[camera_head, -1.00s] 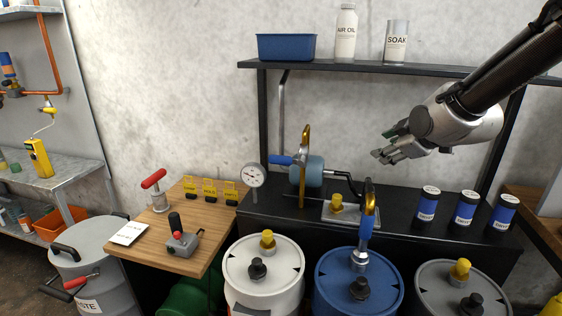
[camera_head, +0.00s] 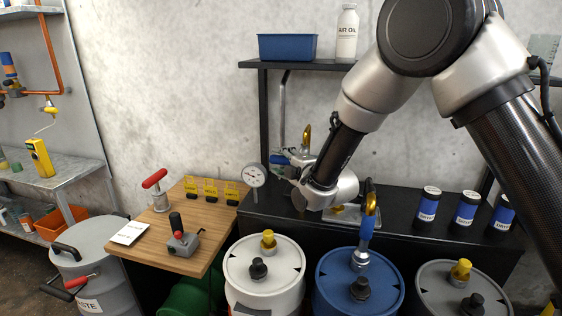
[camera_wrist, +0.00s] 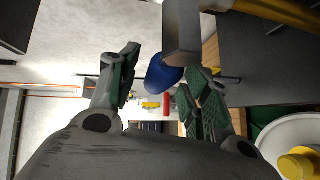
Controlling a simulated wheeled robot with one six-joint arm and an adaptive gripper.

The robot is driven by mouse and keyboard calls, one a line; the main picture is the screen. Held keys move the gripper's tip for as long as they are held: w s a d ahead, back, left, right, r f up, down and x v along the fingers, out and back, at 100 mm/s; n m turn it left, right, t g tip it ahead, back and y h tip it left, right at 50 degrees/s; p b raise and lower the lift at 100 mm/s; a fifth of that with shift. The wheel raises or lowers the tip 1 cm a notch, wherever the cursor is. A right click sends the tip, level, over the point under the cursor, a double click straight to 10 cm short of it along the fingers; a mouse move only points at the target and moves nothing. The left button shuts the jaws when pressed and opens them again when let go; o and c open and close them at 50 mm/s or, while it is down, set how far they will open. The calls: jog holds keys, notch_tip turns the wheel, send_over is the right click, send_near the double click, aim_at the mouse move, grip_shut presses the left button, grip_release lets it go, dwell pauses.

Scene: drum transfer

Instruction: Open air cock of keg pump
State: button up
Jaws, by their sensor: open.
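The keg pump stands at the back of the black bench, mostly hidden behind my arm in the head view. Its brass hook (camera_head: 307,138) shows above my wrist. A blue cock handle (camera_head: 279,159) sticks out on the pump's left side. In the wrist view the rounded blue handle (camera_wrist: 163,75) lies between my fingers, beside a grey block (camera_wrist: 182,32). My gripper (camera_head: 284,166) is at the handle in the head view. In the wrist view my gripper (camera_wrist: 160,88) is open, its green-padded fingers on either side of the handle. I cannot tell whether they touch it.
A pressure gauge (camera_head: 254,176) stands close to the left of my gripper. The shelf (camera_head: 350,66) with a blue bin (camera_head: 287,47) is above. A white drum (camera_head: 264,285) and a blue drum (camera_head: 357,295) stand in front. A wooden table (camera_head: 205,240) is at left.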

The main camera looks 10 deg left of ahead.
jog(key=shift+w+a, duration=0.4)
jog(key=shift+w, duration=0.05)
jog(key=shift+c, duration=0.5)
grip_shut()
